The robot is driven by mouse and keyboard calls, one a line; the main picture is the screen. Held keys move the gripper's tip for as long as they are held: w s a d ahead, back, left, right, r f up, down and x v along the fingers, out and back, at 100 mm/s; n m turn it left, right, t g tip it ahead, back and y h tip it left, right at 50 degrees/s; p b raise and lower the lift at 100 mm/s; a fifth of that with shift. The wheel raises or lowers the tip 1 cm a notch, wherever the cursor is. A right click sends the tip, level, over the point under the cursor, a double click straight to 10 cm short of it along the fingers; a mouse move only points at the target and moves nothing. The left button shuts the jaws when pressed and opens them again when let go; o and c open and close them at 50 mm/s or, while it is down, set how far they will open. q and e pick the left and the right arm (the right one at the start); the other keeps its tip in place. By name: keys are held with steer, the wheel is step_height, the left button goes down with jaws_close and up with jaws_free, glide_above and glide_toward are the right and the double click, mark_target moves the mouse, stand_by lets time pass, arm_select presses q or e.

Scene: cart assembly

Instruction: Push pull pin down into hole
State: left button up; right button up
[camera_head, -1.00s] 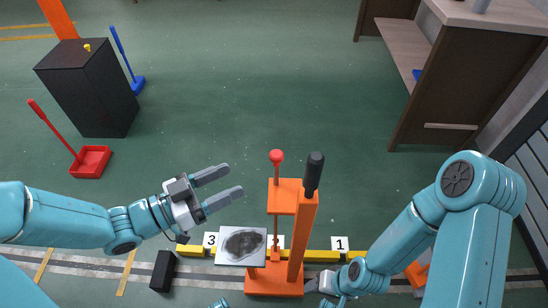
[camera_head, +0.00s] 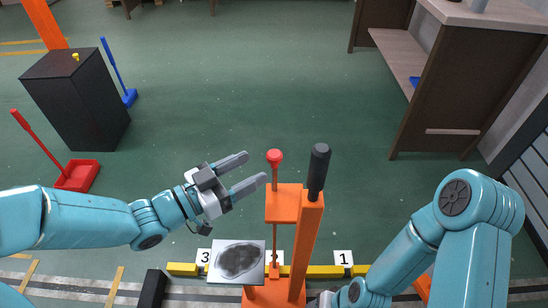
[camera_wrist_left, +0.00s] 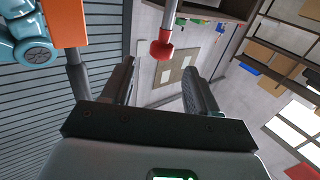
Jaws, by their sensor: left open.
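The pull pin has a red knob (camera_head: 274,156) on a thin red rod and stands upright through the orange bracket (camera_head: 284,203) of the cart. The knob also shows in the left wrist view (camera_wrist_left: 161,50), between and beyond the fingers. My left gripper (camera_head: 249,171) is open and empty, just left of the pin, with its fingertips pointing toward the rod and knob. In the left wrist view its two fingers (camera_wrist_left: 158,85) are spread wide. My right gripper (camera_head: 318,301) is low at the right of the orange base, mostly cut off, and its jaws cannot be made out.
An orange post with a black handle (camera_head: 318,170) stands right of the pin. A plate with a dark picture (camera_head: 238,261) lies left of the base. A yellow rail (camera_head: 184,269) with number tags runs behind.

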mark_target(268, 159)
arm_select(q)
steer(key=b+x, duration=0.1)
steer(key=x, duration=0.6)
steer(key=shift+w+d, duration=0.1)
steer(key=shift+w, duration=0.1)
arm_select(e)
steer(key=shift+w+d+f, duration=0.15)
steer(key=shift+f, duration=0.5)
arm_select(q)
steer(key=shift+c, duration=0.2)
jaws_close()
step_height(268, 159, down, 6)
steer(key=b, duration=0.5)
steer(key=shift+s, duration=0.1)
steer(key=shift+o, duration=0.2)
jaws_free()
arm_select(e)
steer(key=f, duration=0.3)
steer(key=w+d+f, duration=0.1)
steer(key=shift+f, duration=0.2)
arm_select(q)
steer(key=shift+r, duration=0.1)
